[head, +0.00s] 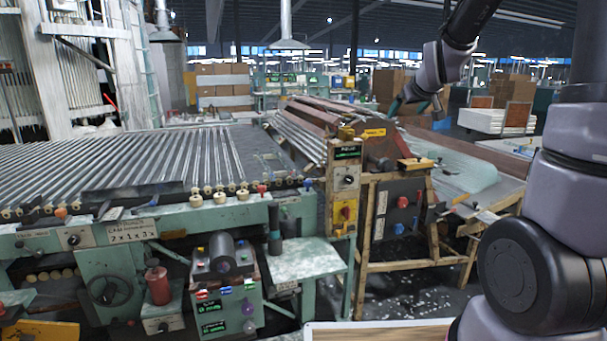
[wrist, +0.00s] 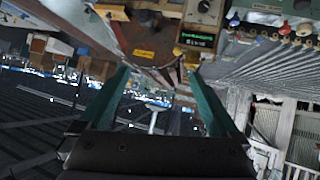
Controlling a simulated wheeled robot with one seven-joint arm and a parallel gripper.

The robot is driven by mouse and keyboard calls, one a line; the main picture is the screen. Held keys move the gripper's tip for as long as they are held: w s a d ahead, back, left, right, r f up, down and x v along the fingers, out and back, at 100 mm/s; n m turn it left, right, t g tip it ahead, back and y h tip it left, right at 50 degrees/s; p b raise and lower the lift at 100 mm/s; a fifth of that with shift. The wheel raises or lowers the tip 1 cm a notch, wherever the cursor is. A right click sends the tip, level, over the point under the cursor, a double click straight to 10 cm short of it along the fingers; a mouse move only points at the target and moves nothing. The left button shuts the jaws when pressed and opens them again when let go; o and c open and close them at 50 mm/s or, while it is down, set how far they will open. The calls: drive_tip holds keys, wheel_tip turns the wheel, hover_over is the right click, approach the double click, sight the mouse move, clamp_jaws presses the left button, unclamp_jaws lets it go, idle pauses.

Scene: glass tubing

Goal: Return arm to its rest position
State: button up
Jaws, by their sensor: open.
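My gripper (head: 417,104) is raised in the upper right of the head view, in front of the stacked boxes and above the sloped machine. Its teal fingers are spread apart with nothing between them. In the wrist view my gripper (wrist: 158,74) shows both fingers apart, and the scene appears upside down, with the ceiling at the bottom. My arm comes down from the top right of the head view, and its larger links fill the right side.
A roller conveyor with glass tubes (head: 150,165) spans the left. A control post (head: 345,180) stands mid-picture beside the sloped machine (head: 310,125). A green control box (head: 225,290) stands in front. Cardboard boxes (head: 222,85) are stacked behind. The air around my gripper looks clear.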

drive_tip(key=s+a+r+m+g, duration=0.1)
drive_tip(key=s+m, duration=0.1)
drive_tip(key=s, duration=0.8)
drive_tip(key=s+a+r+m+g+y, duration=0.1)
drive_tip(key=s+a+m, duration=0.1)
drive_tip(key=s, duration=0.8)
drive_tip(key=s+a+r+m+g+y, duration=0.1)
drive_tip(key=s+m+g, duration=0.1)
drive_tip(key=s, duration=0.8)
drive_tip(key=shift+s+a+r, duration=0.25)
drive_tip(key=shift+s+r, duration=0.1)
drive_tip(key=shift+r, duration=0.05)
